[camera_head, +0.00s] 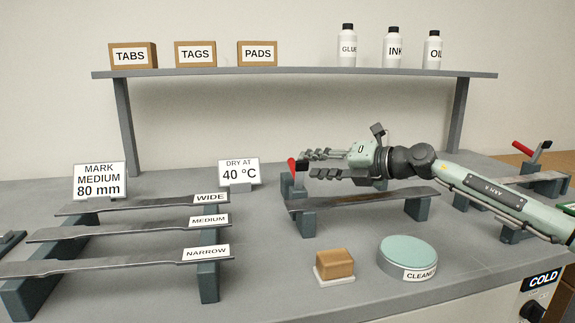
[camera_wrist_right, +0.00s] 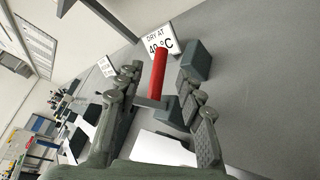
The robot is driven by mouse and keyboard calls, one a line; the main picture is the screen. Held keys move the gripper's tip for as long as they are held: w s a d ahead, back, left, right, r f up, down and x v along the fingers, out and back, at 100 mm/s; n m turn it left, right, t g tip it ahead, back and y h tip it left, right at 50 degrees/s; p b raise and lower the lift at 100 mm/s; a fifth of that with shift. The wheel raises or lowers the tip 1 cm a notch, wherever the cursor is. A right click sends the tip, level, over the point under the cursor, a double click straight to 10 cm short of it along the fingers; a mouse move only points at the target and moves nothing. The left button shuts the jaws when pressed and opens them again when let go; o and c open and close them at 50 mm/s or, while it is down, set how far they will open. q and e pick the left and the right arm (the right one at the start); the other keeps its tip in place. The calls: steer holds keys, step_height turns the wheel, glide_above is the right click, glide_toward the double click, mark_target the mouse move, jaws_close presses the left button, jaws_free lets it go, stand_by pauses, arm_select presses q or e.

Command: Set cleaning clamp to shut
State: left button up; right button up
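The cleaning clamp has a red handle (camera_head: 292,164) that stands up, tilted a little, above the left support block (camera_head: 298,187) of the middle stand. A metal strip (camera_head: 365,200) lies across this stand. My right gripper (camera_head: 311,164) reaches in from the right at handle height. Its fingers are apart and empty. In the right wrist view, the red handle (camera_wrist_right: 159,75) stands in the gap between the fingers (camera_wrist_right: 163,88), with no clear contact on either side. The lower part of the clamp is partly hidden by the gripper. My left gripper is out of view.
A second clamp with a red handle (camera_head: 522,149) stands at the right. A tan block (camera_head: 335,263) and a round cleaner tin (camera_head: 407,250) sit in front. Labelled strips (camera_head: 110,235) lie on a rack at left. A shelf (camera_head: 290,72) runs behind.

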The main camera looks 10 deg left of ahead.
mark_target(293, 162)
steer(key=x, duration=0.6)
steer(key=shift+a, duration=0.1)
steer(key=shift+w+a, duration=0.15)
steer(key=shift+f, duration=0.1)
jaws_close()
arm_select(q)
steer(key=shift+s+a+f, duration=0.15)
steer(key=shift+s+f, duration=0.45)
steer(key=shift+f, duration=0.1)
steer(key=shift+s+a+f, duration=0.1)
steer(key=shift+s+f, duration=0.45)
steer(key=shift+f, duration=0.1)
